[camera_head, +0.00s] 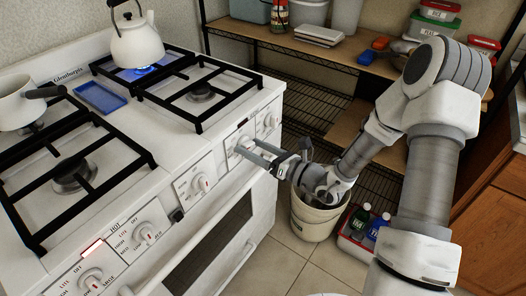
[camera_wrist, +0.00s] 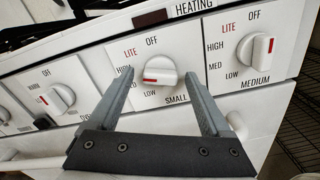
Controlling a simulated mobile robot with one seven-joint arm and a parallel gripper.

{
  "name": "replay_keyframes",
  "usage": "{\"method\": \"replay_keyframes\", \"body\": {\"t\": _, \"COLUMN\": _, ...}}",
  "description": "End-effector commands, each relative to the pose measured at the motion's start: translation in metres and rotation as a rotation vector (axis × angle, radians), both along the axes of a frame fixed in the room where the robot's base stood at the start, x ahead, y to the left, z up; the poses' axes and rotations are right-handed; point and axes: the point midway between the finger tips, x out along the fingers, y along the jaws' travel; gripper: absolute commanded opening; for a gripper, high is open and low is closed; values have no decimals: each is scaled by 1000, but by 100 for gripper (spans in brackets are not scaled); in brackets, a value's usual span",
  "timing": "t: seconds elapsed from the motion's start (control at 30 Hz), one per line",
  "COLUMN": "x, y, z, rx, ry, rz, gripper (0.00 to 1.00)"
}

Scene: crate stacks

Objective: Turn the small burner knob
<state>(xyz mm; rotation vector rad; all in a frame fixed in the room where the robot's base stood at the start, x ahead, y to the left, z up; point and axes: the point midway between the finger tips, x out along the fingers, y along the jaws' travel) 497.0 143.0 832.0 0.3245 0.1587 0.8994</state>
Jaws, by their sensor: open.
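The small burner knob (camera_wrist: 162,70) is white with a red mark and sits on the stove's front panel, with the word SMALL below it on the right. My gripper (camera_wrist: 160,80) is open, with one finger to the left of the knob and one to the right. The fingers look apart from the knob. In the head view my gripper (camera_head: 254,149) reaches from the right to the stove front and partly hides this knob.
The MEDIUM knob (camera_wrist: 258,49) is close on the right, another knob (camera_wrist: 57,98) on the left. A white kettle (camera_head: 137,42) stands over a blue flame; a saucepan (camera_head: 17,104) is at left. A bucket (camera_head: 314,216) stands below my arm, beside wire shelving (camera_head: 305,105).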

Motion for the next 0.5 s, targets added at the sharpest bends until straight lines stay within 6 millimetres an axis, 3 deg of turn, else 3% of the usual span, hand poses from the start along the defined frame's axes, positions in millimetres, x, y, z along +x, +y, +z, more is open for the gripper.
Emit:
{"method": "replay_keyframes", "body": {"t": 0.17, "x": -11, "y": -16, "z": 1, "rx": -1, "ry": 3, "rz": -4, "gripper": 82}}
{"method": "replay_keyframes", "body": {"t": 0.5, "x": -61, "y": -80, "z": 1, "rx": 0, "ry": 4, "rz": -7, "gripper": 82}}
